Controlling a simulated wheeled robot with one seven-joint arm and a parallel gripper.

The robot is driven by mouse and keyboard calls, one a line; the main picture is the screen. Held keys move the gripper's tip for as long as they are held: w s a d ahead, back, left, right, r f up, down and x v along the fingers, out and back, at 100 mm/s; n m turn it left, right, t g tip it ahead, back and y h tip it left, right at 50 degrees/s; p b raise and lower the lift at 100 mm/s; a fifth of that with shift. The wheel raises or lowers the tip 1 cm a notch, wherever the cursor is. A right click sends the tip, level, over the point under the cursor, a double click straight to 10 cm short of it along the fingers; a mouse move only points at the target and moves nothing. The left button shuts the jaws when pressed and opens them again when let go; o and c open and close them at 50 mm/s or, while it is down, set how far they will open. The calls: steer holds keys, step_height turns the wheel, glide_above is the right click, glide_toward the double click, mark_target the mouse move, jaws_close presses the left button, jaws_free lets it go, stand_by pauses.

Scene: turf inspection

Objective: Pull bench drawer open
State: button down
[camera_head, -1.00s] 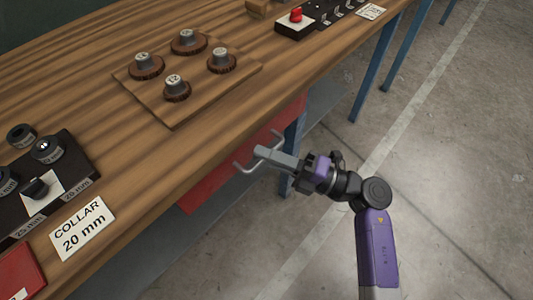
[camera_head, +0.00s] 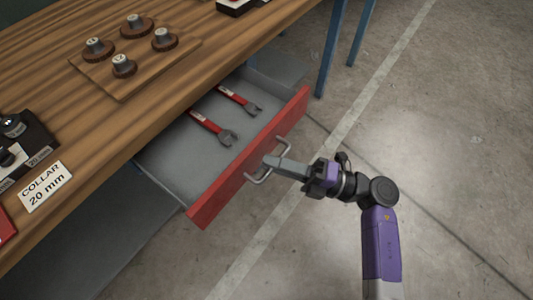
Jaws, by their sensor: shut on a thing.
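The bench drawer has a red front (camera_head: 222,192) and a grey inside, and it stands well out from under the wooden bench top (camera_head: 130,130). Two wrenches with red handles lie in it, one nearer (camera_head: 213,128) and one farther back (camera_head: 240,99). A grey bar handle (camera_head: 259,179) is on the drawer front. My gripper (camera_head: 268,164) is shut on the handle, reaching it from the right. The fingertips partly cover the handle's middle.
On the bench top are a wooden board (camera_head: 135,60) with several pegs, a black block (camera_head: 22,145) and a "COLLAR 20 mm" card (camera_head: 45,187). Blue bench legs (camera_head: 331,48) stand at the back. The concrete floor (camera_head: 440,130) to the right is clear.

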steer(key=shift+s+d+f, duration=0.1)
steer(key=shift+s+d, duration=0.55)
steer(key=shift+d, duration=0.2)
steer(key=shift+s+d, duration=0.65)
steer(key=shift+d, duration=0.15)
steer(key=c, duration=1.5)
jaws_free()
steer(key=v, duration=0.7)
steer(key=shift+d, duration=0.4)
